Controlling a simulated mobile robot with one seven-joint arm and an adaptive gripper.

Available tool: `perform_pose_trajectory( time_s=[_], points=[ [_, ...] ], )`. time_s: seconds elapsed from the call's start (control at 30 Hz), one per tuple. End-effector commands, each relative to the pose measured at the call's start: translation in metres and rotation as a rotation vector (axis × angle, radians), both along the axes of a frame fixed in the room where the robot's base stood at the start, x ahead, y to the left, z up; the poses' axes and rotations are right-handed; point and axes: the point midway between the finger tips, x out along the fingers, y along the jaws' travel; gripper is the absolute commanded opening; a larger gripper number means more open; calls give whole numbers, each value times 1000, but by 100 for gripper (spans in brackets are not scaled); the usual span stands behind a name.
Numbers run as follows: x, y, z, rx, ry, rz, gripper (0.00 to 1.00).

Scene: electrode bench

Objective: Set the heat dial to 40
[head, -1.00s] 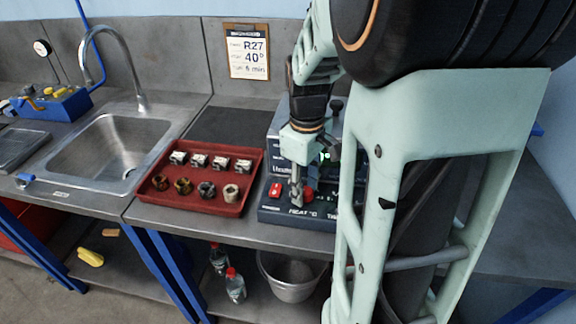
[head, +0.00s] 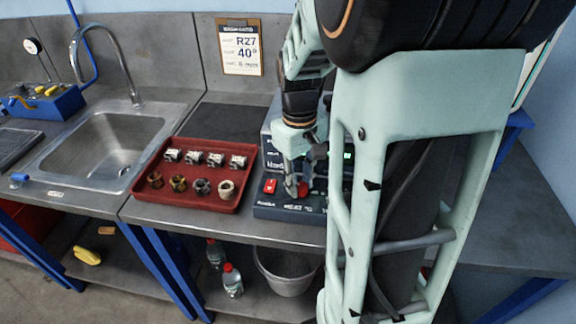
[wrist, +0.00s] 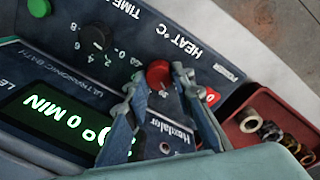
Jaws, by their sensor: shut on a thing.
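The ultrasonic bath (head: 272,152) has a dark blue sloped panel at the right of the bench. Its heat dial, a round red knob (wrist: 159,72), is under the "HEAT °C" lettering in the wrist view. My gripper (wrist: 158,77) is shut on this knob, with one finger on each side. In the head view the gripper (head: 296,188) is low over the panel and partly hides the red knob (head: 304,188). The display (wrist: 55,122) glows green and shows zeros and "MIN"; a finger covers part of it. The dial's exact setting cannot be read.
A black time dial (wrist: 95,38) and a green button (wrist: 39,8) are on the same panel. A red power switch (head: 270,186) lies just left of the gripper. A red tray (head: 214,200) of parts is further left. A wall card (head: 241,47) reads R27 and 40°.

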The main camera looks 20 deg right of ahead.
Motion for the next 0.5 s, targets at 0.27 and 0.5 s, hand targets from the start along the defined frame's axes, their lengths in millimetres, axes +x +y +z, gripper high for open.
perform_pose_trajectory(
  time_s=[0.27, 0.5],
  points=[
    [1, -1, 2, 0, 0, -262, 0],
    [1, -1, 2, 0, -1, -489, 0]
  ],
)
